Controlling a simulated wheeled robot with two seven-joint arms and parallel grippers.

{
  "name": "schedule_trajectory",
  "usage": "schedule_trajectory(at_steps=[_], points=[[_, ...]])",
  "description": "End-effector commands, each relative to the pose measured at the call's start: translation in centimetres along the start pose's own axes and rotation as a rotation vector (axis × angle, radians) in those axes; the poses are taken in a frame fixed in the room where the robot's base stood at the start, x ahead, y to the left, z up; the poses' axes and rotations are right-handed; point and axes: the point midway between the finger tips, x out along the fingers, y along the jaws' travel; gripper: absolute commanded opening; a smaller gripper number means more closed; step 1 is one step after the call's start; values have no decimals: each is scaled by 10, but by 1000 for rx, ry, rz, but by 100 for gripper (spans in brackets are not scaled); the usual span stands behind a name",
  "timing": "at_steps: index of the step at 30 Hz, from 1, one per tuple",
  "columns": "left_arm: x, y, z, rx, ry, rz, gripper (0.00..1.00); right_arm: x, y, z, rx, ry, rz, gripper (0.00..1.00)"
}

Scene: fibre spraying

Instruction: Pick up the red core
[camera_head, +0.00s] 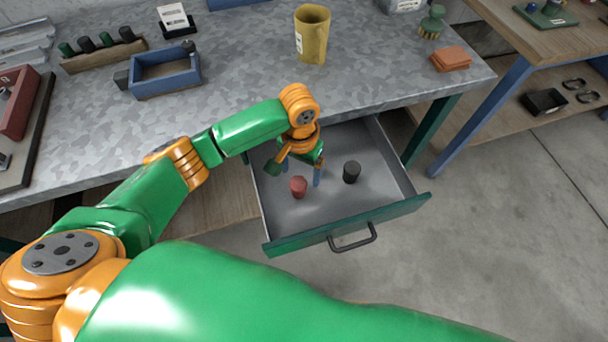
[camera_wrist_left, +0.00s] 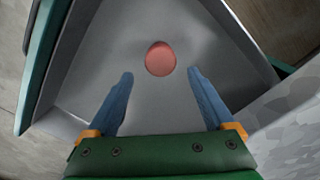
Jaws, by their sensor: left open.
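The red core (camera_head: 298,187) is a small red cylinder standing in the open grey drawer (camera_head: 290,215). A black core (camera_head: 351,172) stands to its right in the same drawer. My left gripper (camera_head: 297,174) reaches down into the drawer, near the red core. In the left wrist view, the red core (camera_wrist_left: 160,59) shows its round top beyond the fingertips, roughly centred between the two blue fingers (camera_wrist_left: 160,82). The fingers are apart and nothing is between them. The black core is not in the left wrist view. My right gripper is not in view.
The drawer has a green front with a dark handle (camera_head: 352,239) and walls around the cores.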

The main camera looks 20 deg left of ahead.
Motion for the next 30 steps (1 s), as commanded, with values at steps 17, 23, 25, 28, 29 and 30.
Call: schedule_trajectory(at_steps=[17,23,25,28,29,30], points=[[54,-5,-6,3,2,0,76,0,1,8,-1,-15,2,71],[53,-5,-6,3,3,0,22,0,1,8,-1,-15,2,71],[53,-5,-6,3,3,0,3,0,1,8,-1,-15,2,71],[53,-5,-6,3,3,1,0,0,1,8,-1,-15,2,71],[53,-5,-6,3,3,1,0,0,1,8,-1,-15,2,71],[53,-5,-6,3,3,1,0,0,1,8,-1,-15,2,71]])
